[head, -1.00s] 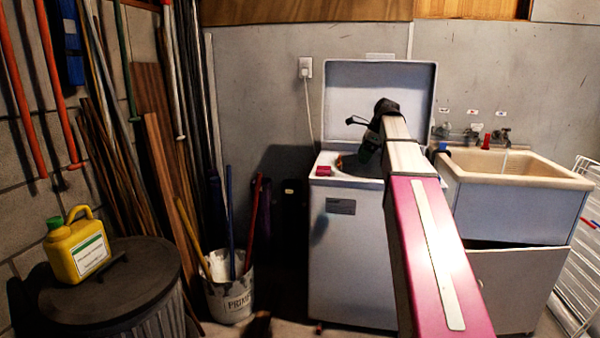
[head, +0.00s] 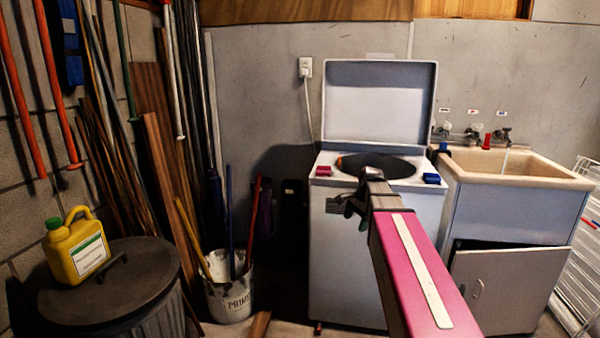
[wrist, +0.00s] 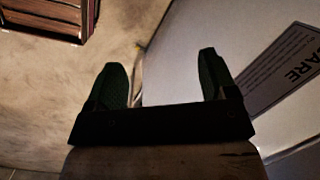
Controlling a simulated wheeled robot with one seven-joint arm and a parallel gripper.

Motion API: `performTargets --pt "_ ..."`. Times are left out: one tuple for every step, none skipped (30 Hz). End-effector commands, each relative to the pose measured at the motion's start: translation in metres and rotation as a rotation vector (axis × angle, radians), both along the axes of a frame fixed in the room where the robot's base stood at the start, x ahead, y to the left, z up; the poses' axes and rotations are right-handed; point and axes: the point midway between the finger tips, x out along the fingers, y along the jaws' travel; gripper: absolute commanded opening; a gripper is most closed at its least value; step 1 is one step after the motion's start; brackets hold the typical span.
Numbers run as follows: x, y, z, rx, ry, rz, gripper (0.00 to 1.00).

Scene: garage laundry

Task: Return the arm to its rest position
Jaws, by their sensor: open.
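My arm (head: 400,260) reaches forward from the lower right in the head view, pink with a pale strip. My gripper (wrist: 160,80) shows in the wrist view with its two dark green fingers spread apart and nothing between them. In the head view the gripper end is a small dark shape in front of the washer's front, partly hidden by the arm. The top-loading washer (head: 335,265) stands behind it with its lid (head: 380,100) raised and its dark round opening showing. In the wrist view the washer's pale panel with a grey label (wrist: 270,75) lies to the right.
A red block (head: 323,171) and a blue block (head: 432,178) sit on the washer top. A sink (head: 515,170) with a partly open cabinet door stands at right. A bucket with poles (head: 231,300) and a bin (head: 125,275) with a yellow jug (head: 77,247) stand at left.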

Motion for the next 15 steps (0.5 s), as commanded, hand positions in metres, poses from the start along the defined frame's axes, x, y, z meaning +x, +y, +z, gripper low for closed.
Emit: performTargets --pt "-0.016 0.003 -0.021 -0.018 -0.006 0.063 0.78" --pt "-0.022 0.004 -0.031 -0.029 -0.012 0.103 0.78" --pt "-0.03 0.005 -0.045 -0.044 -0.02 0.16 0.78" --pt "-0.037 0.006 -0.054 -0.055 -0.026 0.201 0.78" --pt "-0.043 0.007 -0.065 -0.065 -0.032 0.244 0.78" --pt "-0.052 0.008 -0.077 -0.079 -0.038 0.302 0.78" --pt "-0.059 0.009 -0.087 -0.09 -0.042 0.346 0.78" --pt "-0.066 0.01 -0.096 -0.1 -0.048 0.389 0.78" --pt "-0.075 0.011 -0.108 -0.115 -0.053 0.448 0.78" --pt "-0.082 0.011 -0.116 -0.124 -0.055 0.492 0.78" --pt "-0.09 0.012 -0.125 -0.134 -0.06 0.537 0.78" --pt "-0.1 0.012 -0.136 -0.147 -0.063 0.597 0.78" --pt "-0.107 0.013 -0.144 -0.156 -0.067 0.642 0.78" --pt "-0.114 0.014 -0.151 -0.166 -0.068 0.687 0.78" --pt "-0.123 0.014 -0.16 -0.177 -0.071 0.744 0.78"
